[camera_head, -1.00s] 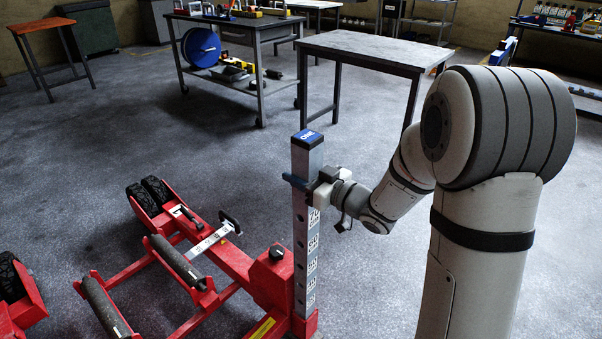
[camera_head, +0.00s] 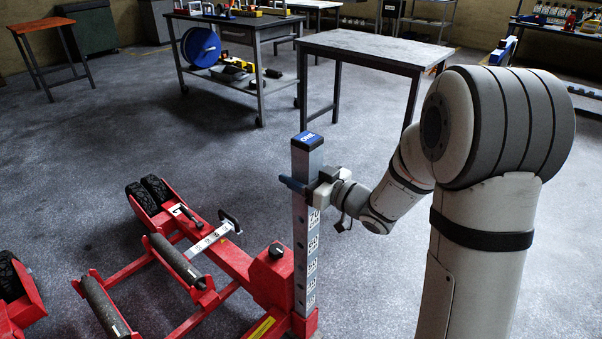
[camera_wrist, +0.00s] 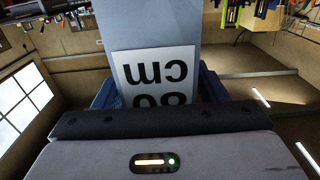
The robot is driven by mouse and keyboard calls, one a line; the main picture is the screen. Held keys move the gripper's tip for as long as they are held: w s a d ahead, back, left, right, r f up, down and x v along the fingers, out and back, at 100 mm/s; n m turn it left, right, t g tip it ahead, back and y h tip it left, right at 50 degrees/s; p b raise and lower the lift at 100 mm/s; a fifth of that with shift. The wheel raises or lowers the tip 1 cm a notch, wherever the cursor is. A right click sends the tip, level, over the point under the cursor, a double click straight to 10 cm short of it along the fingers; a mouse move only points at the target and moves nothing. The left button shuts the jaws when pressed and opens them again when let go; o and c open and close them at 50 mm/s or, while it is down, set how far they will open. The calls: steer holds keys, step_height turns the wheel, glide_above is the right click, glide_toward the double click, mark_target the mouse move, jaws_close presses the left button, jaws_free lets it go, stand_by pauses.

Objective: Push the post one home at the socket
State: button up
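The post one (camera_head: 301,240) is a tall grey square bar with a blue cap marked ONE and white number labels down one side. It stands upright at the near right corner of the red jack frame, its lower end in the red socket (camera_head: 304,325). How deep it sits inside is hidden. My gripper (camera_head: 303,184) is shut around the upper part of the post, below the cap. In the wrist view, the post (camera_wrist: 150,28) with its cm label rises between my two blue fingers, which lie close against its sides.
The red jack frame (camera_head: 235,262) with black rollers and wheels spreads left of the post. Another red unit (camera_head: 20,315) is at the left edge. A grey table (camera_head: 375,48) and a tool bench (camera_head: 245,90) stand behind. The floor between is clear.

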steer(key=shift+o, duration=0.4)
steer(key=shift+s+f, duration=0.1)
steer(key=shift+f, duration=0.3)
steer(key=p+v, duration=0.1)
steer(key=v, duration=0.6)
steer(key=shift+s+d+r, duration=0.2)
steer(key=shift+d+r, duration=0.1)
steer(key=shift+d, duration=0.05)
